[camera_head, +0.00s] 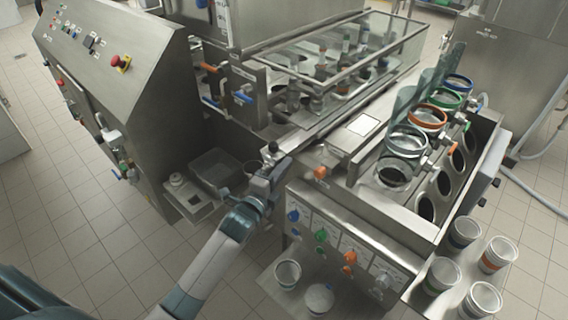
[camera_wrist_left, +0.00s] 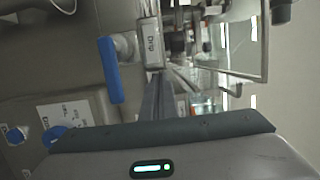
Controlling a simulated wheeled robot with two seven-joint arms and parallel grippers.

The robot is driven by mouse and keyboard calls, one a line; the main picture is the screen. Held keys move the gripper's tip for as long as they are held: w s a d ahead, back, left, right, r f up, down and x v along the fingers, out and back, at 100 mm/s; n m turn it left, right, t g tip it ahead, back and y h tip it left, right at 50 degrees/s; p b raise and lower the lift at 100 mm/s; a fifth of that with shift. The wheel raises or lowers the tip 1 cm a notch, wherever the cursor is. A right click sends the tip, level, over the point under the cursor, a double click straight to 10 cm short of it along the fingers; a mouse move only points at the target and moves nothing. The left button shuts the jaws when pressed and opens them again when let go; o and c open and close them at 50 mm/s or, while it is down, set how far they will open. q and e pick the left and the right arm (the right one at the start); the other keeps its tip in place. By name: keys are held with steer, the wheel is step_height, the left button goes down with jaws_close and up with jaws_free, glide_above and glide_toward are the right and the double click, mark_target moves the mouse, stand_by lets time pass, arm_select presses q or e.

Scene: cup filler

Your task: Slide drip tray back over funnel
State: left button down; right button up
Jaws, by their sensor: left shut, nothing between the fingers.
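My left gripper (camera_head: 270,152) is shut and empty at the left end of the cup filler. Its closed fingers also show in the left wrist view (camera_wrist_left: 158,98), pointing towards the machine. Ahead of them in that view is a small plate labelled "Drip" (camera_wrist_left: 151,42), with a blue handle (camera_wrist_left: 111,70) beside it. I cannot tell for certain which part is the drip tray. A dark grey shallow tray (camera_head: 212,165) lies just left of the gripper in the head view. The funnel cannot be made out. My right gripper is not in view.
A control cabinet (camera_head: 110,60) with a red button stands at the left. The valve panel (camera_head: 330,245) with coloured knobs is close at the gripper's right. A glass-covered section (camera_head: 335,60) lies behind. Several cups (camera_head: 465,232) stand at the lower right.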

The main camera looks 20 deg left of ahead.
arm_select(q)
steer(key=shift+w+a, duration=0.1)
stand_by(0.3)
steer(key=w+a+b, duration=0.1)
steer(key=w+a, duration=0.3)
steer(key=a, duration=0.7)
steer(key=shift+r+b, duration=0.15)
steer(key=shift+b, duration=0.2)
